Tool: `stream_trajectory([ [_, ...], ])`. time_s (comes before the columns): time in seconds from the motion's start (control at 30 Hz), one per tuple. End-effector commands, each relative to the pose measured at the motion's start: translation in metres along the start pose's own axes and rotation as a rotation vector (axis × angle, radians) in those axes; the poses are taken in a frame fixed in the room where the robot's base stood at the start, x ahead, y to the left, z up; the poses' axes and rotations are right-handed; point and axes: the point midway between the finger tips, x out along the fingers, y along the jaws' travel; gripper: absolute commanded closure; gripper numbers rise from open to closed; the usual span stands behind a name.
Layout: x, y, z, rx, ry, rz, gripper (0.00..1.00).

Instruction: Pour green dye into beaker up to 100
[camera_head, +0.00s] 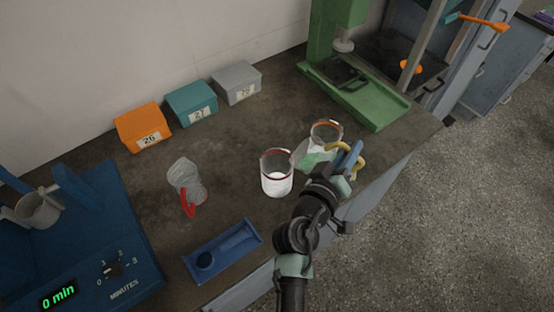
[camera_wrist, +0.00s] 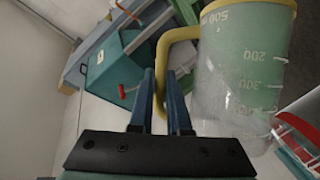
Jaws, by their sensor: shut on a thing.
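My gripper (camera_head: 348,158) is shut on the yellow handle (camera_head: 358,166) of a clear graduated jug (camera_head: 308,156) with green dye in it. The jug is strongly tilted, above the bench to the right of a clear beaker (camera_head: 277,172) with a red rim and a white lower part. In the wrist view my gripper (camera_wrist: 165,75) has its fingers at the yellow handle (camera_wrist: 163,52), and the jug (camera_wrist: 240,75) shows printed marks and green inside. Whether dye is flowing, and the beaker's dye level, I cannot tell. An orange ring (camera_head: 326,124) shows behind the jug.
A clear jug with a red handle (camera_head: 187,182) is at left on the bench. A blue tray (camera_head: 228,250) lies at the front. Numbered orange, teal and grey boxes (camera_head: 190,103) line the wall. A green machine (camera_head: 350,90) stands behind; the blue shaker (camera_head: 85,240) is far left.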

Motion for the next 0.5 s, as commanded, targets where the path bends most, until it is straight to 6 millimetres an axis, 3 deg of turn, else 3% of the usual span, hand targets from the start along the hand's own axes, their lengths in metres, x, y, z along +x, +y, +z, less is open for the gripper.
stream_trajectory([
  [0.5, -0.0019, 0.0029, -0.0079, -0.04, 0.012, 0.019, 1.0],
])
